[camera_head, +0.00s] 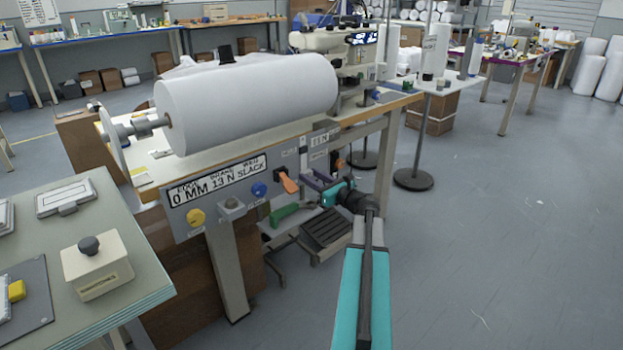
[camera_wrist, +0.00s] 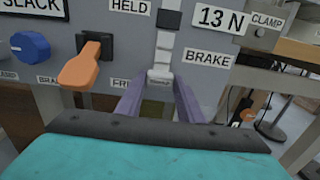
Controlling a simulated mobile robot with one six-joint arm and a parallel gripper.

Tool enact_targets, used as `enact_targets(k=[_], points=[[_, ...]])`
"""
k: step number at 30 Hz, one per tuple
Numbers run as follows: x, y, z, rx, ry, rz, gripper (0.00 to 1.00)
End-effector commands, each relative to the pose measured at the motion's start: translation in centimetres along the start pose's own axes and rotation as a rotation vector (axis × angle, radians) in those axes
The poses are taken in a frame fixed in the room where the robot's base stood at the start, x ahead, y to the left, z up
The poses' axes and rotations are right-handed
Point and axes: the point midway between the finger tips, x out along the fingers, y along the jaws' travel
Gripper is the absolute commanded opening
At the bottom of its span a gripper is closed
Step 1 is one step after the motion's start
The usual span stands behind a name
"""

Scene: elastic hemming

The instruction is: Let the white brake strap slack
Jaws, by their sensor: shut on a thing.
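The white brake strap (camera_wrist: 164,45) hangs down the grey front panel beside the BRAKE label. Its lower end, a pale tab (camera_wrist: 160,76), lies between the purple fingers of my gripper (camera_wrist: 160,88). My gripper is shut on this end. In the head view my gripper (camera_head: 313,180) is at the panel's right part, and the strap (camera_head: 303,160) shows only as a small piece above it.
An orange lever (camera_wrist: 82,68) sticks out close to the left of my fingers, with a blue knob (camera_wrist: 29,46) beyond it. A large white roll (camera_head: 250,95) lies above the panel. A bench leg (camera_head: 385,165) stands to the right.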

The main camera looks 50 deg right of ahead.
Motion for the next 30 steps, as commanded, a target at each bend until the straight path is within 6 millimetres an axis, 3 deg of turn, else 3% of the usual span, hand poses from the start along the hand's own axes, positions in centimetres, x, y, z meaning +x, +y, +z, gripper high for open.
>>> enact_targets(k=[1,18,30], points=[[0.0,0.0,1.0,0.0,-0.001,-0.001,0.0],[0.0,0.0,6.1,0.0,-0.003,-0.001,0.0],[0.0,0.0,6.7,0.001,-0.006,-0.001,0.0]])
